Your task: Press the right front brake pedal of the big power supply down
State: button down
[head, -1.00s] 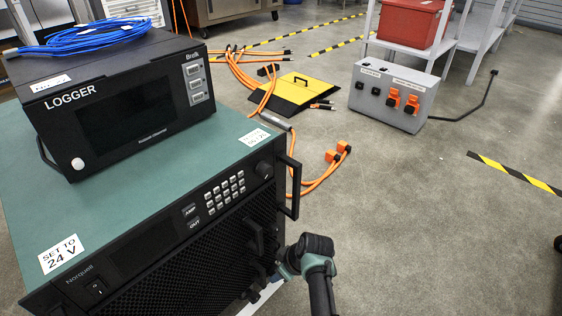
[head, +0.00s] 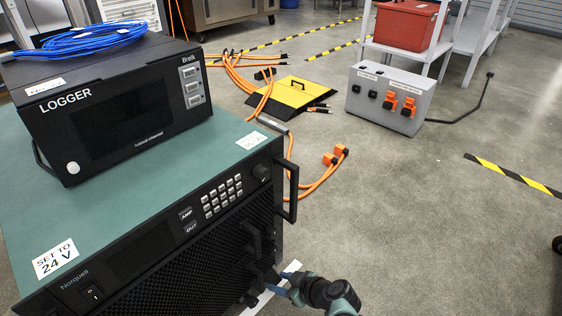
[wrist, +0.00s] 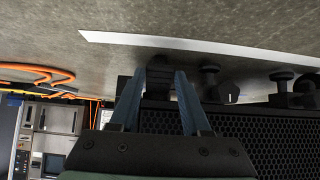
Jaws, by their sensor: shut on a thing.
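The big power supply (head: 150,262) fills the lower left of the head view, with a perforated black front, a keypad and upright handles. My gripper (head: 275,277) is low at its right front corner. In the wrist view, the gripper (wrist: 159,82) has its two blue fingers on either side of a dark block (wrist: 159,76) at the supply's bottom edge. The block seems to be the right front brake pedal, but its shape is mostly hidden and I cannot tell whether it is down. The fingers are shut on this block. Other dark knob-like parts (wrist: 209,78) stand along the same edge.
A black logger (head: 120,105) with a blue cable coil (head: 85,38) sits on the supply. Orange cables (head: 315,185) lie on the floor behind it, near a yellow-black cover (head: 292,92) and a grey socket box (head: 390,98). The floor to the right is open.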

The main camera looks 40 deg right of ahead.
jog(key=shift+c, duration=1.8)
grip_release()
jog(key=p+v, duration=0.9)
jog(key=v, duration=0.4)
jog(key=shift+d, duration=0.1)
